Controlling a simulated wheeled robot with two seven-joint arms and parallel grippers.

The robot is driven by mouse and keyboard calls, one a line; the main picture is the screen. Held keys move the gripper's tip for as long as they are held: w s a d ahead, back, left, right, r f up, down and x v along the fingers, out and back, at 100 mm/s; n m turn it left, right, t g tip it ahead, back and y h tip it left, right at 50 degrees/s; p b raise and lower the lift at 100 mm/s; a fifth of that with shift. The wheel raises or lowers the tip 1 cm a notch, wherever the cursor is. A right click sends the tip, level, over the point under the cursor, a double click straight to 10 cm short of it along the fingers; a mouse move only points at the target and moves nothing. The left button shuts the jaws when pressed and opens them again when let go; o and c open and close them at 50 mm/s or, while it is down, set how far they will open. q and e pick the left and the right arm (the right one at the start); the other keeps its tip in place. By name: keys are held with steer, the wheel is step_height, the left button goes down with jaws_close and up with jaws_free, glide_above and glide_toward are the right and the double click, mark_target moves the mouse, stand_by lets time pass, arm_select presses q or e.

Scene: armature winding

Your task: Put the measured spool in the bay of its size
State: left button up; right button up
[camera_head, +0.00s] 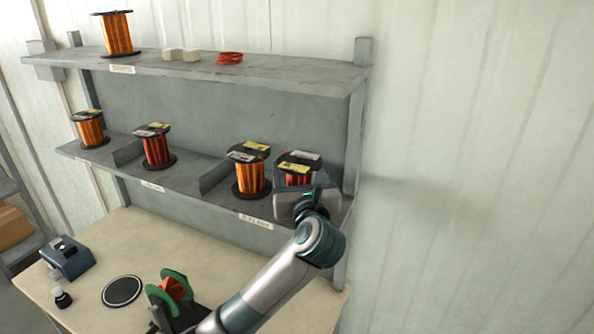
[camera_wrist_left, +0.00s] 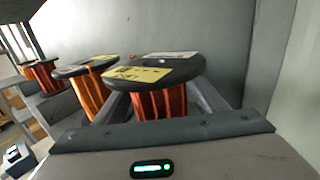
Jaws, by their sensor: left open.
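A copper-red spool (camera_head: 299,157) with dark flanges and pale labels on top stands in the right bay of the lower shelf (camera_head: 209,173). My left gripper (camera_head: 296,188) is at this spool. In the left wrist view its two open fingers lie either side of the spool's winding (camera_wrist_left: 162,103). The gripper hides the spool's lower part in the head view. An orange spool (camera_head: 250,178) stands close to its left in the same bay; it also shows in the left wrist view (camera_wrist_left: 88,92). My right gripper is not in view.
A dark red spool (camera_head: 155,150) and an orange spool (camera_head: 90,132) stand further left on this shelf, past grey dividers. The upper shelf (camera_head: 220,67) holds another orange spool (camera_head: 117,36). The table below carries a green-flanged winding fixture (camera_head: 172,291), a black ring (camera_head: 121,291) and a blue device (camera_head: 68,258).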

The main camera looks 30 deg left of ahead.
arm_select(q)
steer(key=shift+r, duration=0.2)
steer(key=p+v, duration=0.2)
steer(key=v, duration=1)
steer(key=shift+f, duration=0.1)
stand_by(0.4)
